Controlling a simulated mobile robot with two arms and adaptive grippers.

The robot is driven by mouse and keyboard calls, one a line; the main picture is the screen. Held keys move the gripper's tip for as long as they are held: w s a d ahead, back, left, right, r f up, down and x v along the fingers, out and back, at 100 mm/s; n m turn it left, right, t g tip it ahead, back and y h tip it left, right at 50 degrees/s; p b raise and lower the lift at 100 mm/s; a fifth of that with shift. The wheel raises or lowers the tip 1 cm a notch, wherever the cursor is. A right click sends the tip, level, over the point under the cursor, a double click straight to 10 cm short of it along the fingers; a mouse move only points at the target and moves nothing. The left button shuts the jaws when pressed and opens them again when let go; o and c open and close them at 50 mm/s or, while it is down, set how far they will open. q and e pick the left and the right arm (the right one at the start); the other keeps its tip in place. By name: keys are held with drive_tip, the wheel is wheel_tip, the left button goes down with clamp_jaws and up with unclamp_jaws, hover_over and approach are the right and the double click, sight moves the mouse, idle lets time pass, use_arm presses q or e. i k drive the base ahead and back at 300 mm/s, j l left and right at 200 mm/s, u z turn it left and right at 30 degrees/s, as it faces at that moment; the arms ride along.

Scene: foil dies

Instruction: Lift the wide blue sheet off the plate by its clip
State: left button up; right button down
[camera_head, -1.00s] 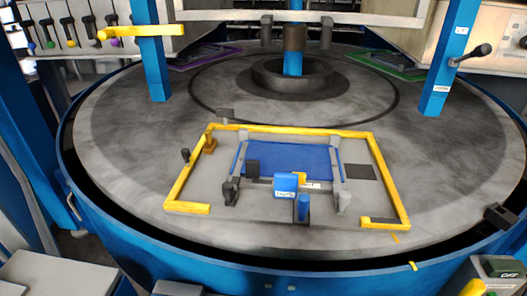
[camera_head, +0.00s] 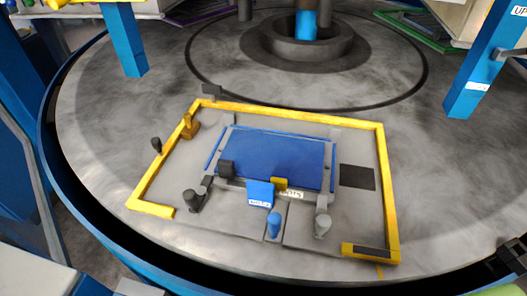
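The wide blue sheet (camera_head: 280,155) lies flat near the middle of a grey plate (camera_head: 345,220) on the round table. At its front edge is a blue block with a white label (camera_head: 260,193), which looks like the clip; the label is too small to read surely. A small yellow block (camera_head: 280,183) and a white tag (camera_head: 291,195) sit beside it. A blue knob (camera_head: 274,224) stands just in front.
A yellow frame (camera_head: 270,109) borders the plate, with a gap at the front. Grey posts (camera_head: 322,222) stand near the sheet's front corners. A brown-yellow peg (camera_head: 190,127) is at left, a dark square (camera_head: 357,177) at right. A blue column (camera_head: 485,65) rises at right.

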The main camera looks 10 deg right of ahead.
sight(254, 156)
drive_tip(key=k+u, duration=0.3)
drive_tip(key=k+j+u, duration=0.15)
drive_tip(key=k+u, duration=0.15)
drive_tip(key=k, duration=0.2)
drive_tip(key=k+j+u, duration=0.3)
drive_tip(key=k+l, duration=0.05)
drive_tip(key=l, duration=0.05)
